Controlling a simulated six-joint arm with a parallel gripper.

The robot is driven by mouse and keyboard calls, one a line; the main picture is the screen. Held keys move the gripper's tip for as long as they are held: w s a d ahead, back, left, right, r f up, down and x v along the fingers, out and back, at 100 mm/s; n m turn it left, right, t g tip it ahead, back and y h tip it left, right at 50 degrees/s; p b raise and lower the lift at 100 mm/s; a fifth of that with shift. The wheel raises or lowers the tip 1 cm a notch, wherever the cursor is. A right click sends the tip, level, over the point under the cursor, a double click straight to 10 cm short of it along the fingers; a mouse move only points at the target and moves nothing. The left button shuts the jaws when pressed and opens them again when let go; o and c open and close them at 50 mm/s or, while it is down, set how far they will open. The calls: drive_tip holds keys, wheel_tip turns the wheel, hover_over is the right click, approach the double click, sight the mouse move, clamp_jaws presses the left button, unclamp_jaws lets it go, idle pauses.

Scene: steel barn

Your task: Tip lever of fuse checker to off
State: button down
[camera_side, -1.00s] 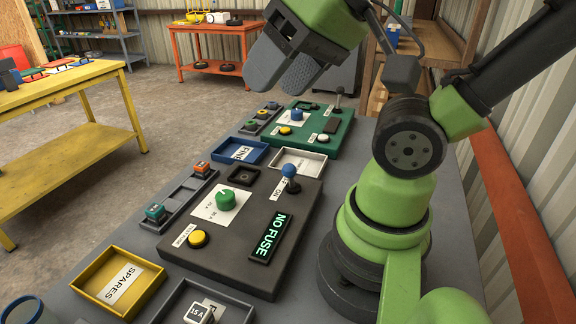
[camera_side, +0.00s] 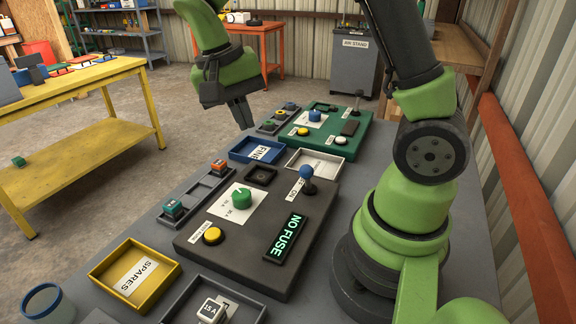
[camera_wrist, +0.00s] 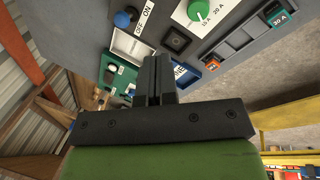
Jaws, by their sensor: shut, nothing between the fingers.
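The fuse checker (camera_side: 225,252) is a dark box on the grey bench, with a lit NO FUSE display (camera_side: 284,240), a green dial (camera_side: 241,200) and a yellow button (camera_side: 212,236). Its lever has a blue ball knob (camera_side: 306,172) and stands at the box's far right corner beside a white label. The knob also shows at top left in the wrist view (camera_wrist: 124,19), close to the ON/OFF label (camera_wrist: 145,15). I cannot tell which end the lever leans to. My gripper (camera_side: 243,124) is shut and empty, above the bench's far left part, beyond and apart from the lever.
A green panel (camera_side: 325,142) with its own dark-knobbed lever (camera_side: 358,94) stands behind the checker. Blue (camera_side: 236,151), white (camera_side: 330,174) and yellow (camera_side: 100,270) trays and a fuse rack (camera_side: 195,207) surround the checker. The space above the checker is clear.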

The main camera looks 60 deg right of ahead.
sight(307, 178)
drive_tip(key=shift+m+g+h, duration=0.3)
drive_tip(key=shift+m+g, duration=0.2)
drive_tip(key=shift+g, duration=0.2)
drive_tip(key=x, duration=0.4)
drive_tip(key=w+x, duration=0.1)
drive_tip(key=x, duration=0.8)
drive_tip(key=shift+w+d+f, duration=0.15)
drive_tip(key=shift+w+f, duration=0.05)
drive_tip(key=shift+w, duration=0.15)
drive_tip(key=shift+s+d+r, duration=0.2)
drive_tip(key=shift+s+d, duration=0.55)
drive_tip(key=shift+s, duration=0.25)
drive_tip(key=shift+s+d, duration=0.4)
drive_tip(key=shift+s, duration=0.1)
drive_tip(key=shift+d+r+y, duration=0.15)
drive_tip(key=shift+d+y, duration=0.1)
drive_tip(key=shift+y, duration=0.15)
